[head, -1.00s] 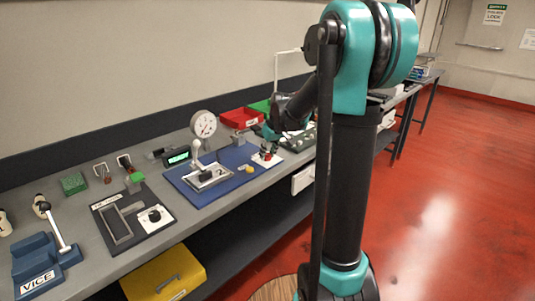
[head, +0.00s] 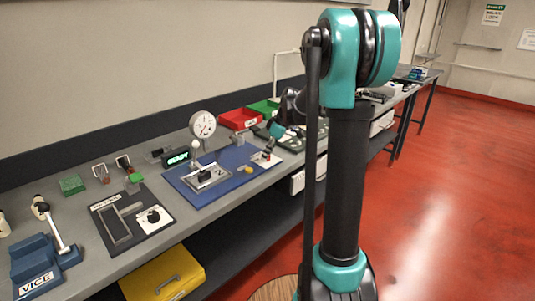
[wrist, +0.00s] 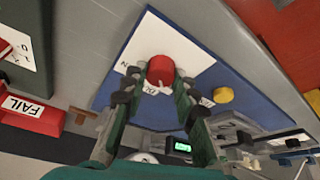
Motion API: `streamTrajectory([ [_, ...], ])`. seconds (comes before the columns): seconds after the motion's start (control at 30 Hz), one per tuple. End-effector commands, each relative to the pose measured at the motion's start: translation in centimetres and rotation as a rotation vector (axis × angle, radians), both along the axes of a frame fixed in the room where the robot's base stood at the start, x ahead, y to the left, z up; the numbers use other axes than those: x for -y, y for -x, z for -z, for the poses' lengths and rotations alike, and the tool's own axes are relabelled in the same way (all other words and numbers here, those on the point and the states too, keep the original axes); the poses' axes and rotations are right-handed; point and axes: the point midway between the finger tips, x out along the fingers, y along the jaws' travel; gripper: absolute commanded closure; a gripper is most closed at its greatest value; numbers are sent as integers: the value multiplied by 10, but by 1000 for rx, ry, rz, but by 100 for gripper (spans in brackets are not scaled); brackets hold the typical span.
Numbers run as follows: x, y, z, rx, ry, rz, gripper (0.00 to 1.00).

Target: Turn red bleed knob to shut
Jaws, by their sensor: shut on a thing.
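The red bleed knob (wrist: 160,70) stands on a white plate (wrist: 178,48) at a corner of the blue panel in the wrist view. Letters on the plate are partly covered. My gripper (wrist: 158,88) is shut on the red knob, with a dark fingertip pad on each side of it. In the head view my gripper (head: 272,144) is low over the white plate (head: 266,158) at the right end of the blue panel (head: 222,188). The knob's pointer and setting cannot be read clearly.
A dial gauge (head: 202,125) and a green lit display (head: 178,157) stand near the panel. A yellow knob (wrist: 223,95) is on the panel beside my right finger. A red bin (head: 238,118) is behind. A FAIL label (wrist: 22,106) shows at left in the wrist view.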

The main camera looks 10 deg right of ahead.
Motion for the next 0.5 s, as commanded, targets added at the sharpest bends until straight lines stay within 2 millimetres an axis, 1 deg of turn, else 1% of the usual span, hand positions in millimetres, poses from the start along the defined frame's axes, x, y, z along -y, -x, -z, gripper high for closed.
streamTrajectory([
  [0.47, 0, 0, 0, 0, 1, -11, 100],
  [0.5, 0, 0, 0, 0, 1, -11, 67],
])
